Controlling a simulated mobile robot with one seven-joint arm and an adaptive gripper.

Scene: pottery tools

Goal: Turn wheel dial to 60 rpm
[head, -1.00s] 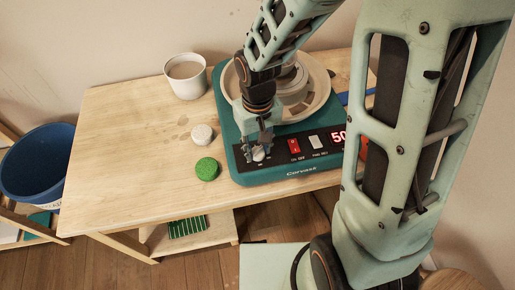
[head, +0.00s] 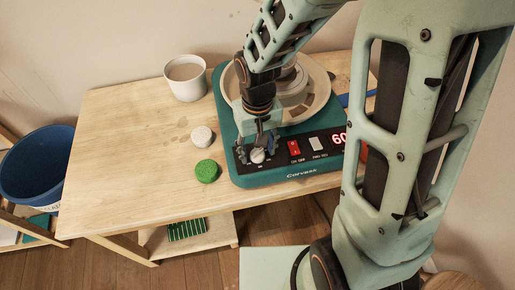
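The teal pottery wheel (head: 231,157) stands on the wooden table, with a black control panel along its front. Its silver dial (head: 257,156) is at the left end of the panel. My gripper (head: 257,150) points down at the dial, with its fingers around or beside it; part of the dial is hidden. I cannot tell whether the fingers press on it. The red display (head: 339,138) at the panel's right reads 60, its right end cut off by my arm. A red switch (head: 294,148) and a white switch (head: 317,143) sit between dial and display.
A white cup (head: 186,85) with brownish contents stands at the back of the table (head: 115,150). A white round piece (head: 202,136) and a green round sponge (head: 207,171) lie left of the wheel. A blue tub (head: 36,165) is at far left.

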